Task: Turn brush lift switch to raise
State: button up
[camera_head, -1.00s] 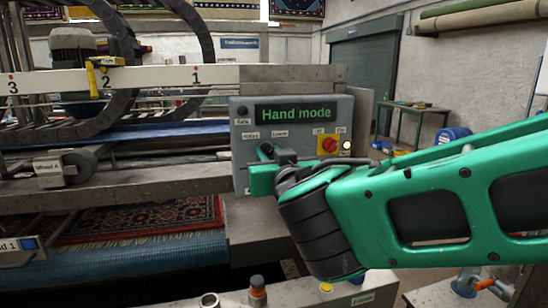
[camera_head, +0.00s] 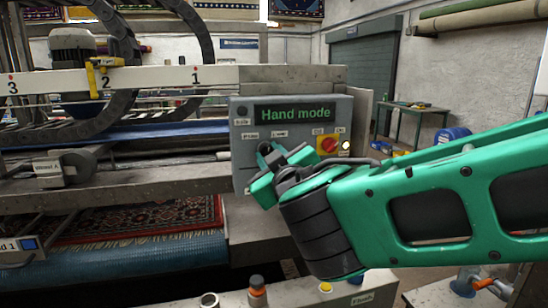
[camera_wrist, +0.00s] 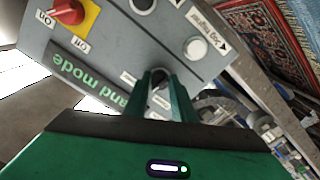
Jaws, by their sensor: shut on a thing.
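The grey control box (camera_head: 240,170) stands ahead, its green display reading "Hand mode". My gripper (camera_head: 268,158) is at the lower left of its front, below two small white labels, and looks tilted. In the wrist view my gripper (camera_wrist: 162,84) is shut on a dark switch knob (camera_wrist: 159,76), which shows between the two green fingertips. The fingers hide most of the knob, so I cannot read which way it points. The labels beside it are too small to read surely.
A white button (camera_wrist: 195,48) is close to the fingers in the wrist view. A front panel with buttons (camera_head: 300,294) lies below.

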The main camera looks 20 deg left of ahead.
jog(key=n, duration=0.5)
jog(key=shift+w+d+r, duration=0.15)
jog(key=shift+w+d, duration=0.1)
jog(key=shift+w, duration=0.1)
jog(key=shift+n, duration=2.3)
jog(key=o, duration=1.1)
jog(key=shift+c, duration=0.2)
jog(key=shift+s+a, duration=0.1)
jog(key=shift+s, duration=0.05)
